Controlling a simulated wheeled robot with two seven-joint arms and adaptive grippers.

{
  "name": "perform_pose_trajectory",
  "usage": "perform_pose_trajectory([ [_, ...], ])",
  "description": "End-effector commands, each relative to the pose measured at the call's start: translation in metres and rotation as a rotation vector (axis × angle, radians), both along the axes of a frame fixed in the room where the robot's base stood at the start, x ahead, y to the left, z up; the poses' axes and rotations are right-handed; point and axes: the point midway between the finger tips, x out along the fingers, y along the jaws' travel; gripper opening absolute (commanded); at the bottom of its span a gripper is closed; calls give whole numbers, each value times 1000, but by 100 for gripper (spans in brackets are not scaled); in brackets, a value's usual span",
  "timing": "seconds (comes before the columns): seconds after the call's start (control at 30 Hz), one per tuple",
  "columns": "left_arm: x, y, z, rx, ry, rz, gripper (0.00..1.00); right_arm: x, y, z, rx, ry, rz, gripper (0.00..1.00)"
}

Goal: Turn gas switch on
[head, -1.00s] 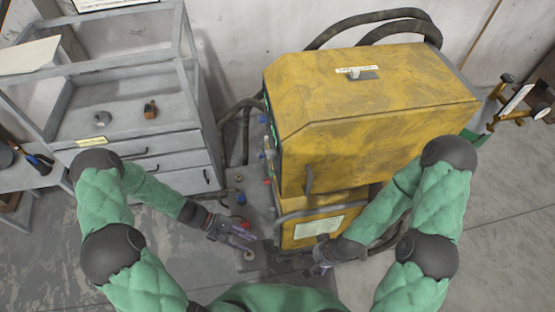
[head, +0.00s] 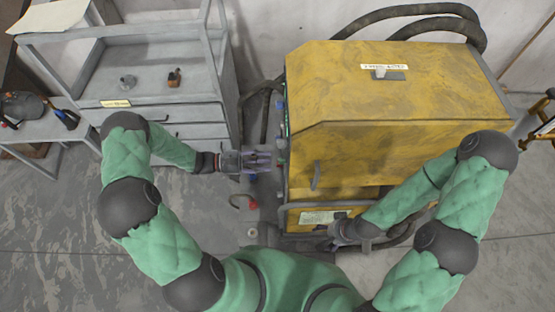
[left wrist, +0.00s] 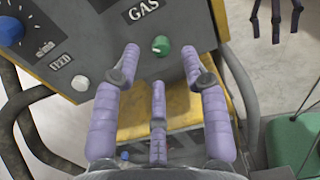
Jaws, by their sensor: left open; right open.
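The gas switch (left wrist: 161,45) is a round green knob under a "GAS" label (left wrist: 142,10) on the grey front panel in the left wrist view. My left gripper (left wrist: 160,65) is open there, its purple fingers spread either side of the knob in the picture; I see no contact. In the head view the left gripper (head: 258,160) is beside the left face of the yellow machine (head: 400,95). My right gripper (head: 340,236) is low in front of the machine and partly hidden by its arm; its fingers also show at the top right of the left wrist view (left wrist: 275,15).
A blue dial (left wrist: 10,30) and a white knob (left wrist: 80,83) sit on the same panel. A grey drawer cabinet (head: 165,105) stands left of the machine, leaving a narrow gap. Dark hoses (head: 400,15) loop behind the machine. Open floor lies at right.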

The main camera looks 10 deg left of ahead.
Motion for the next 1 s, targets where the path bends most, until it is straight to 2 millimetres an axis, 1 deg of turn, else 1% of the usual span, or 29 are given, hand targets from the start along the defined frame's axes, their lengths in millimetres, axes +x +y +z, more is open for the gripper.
perform_pose_trajectory([
  [0.03,2,-10,0,-2,0,-4,44,0,0,0,0,0,0,73],
  [0.1,5,-20,0,-1,2,-3,44,0,0,0,0,0,0,73],
  [0.3,11,-40,0,0,-1,-2,44,0,0,0,0,0,0,73],
  [0.47,13,-45,0,1,0,0,44,0,0,0,0,-1,0,73],
  [0.7,13,-45,0,1,0,0,44,0,0,0,0,-1,0,73],
  [0.77,13,-45,0,1,0,0,27,0,0,0,0,-1,0,73],
  [0.8,13,-45,0,1,0,0,16,0,0,0,0,-1,0,73],
  [0.87,13,-45,0,1,0,0,0,0,0,0,0,-1,0,73],
  [1.0,13,-45,0,0,0,0,0,0,0,0,0,-1,0,73],
])
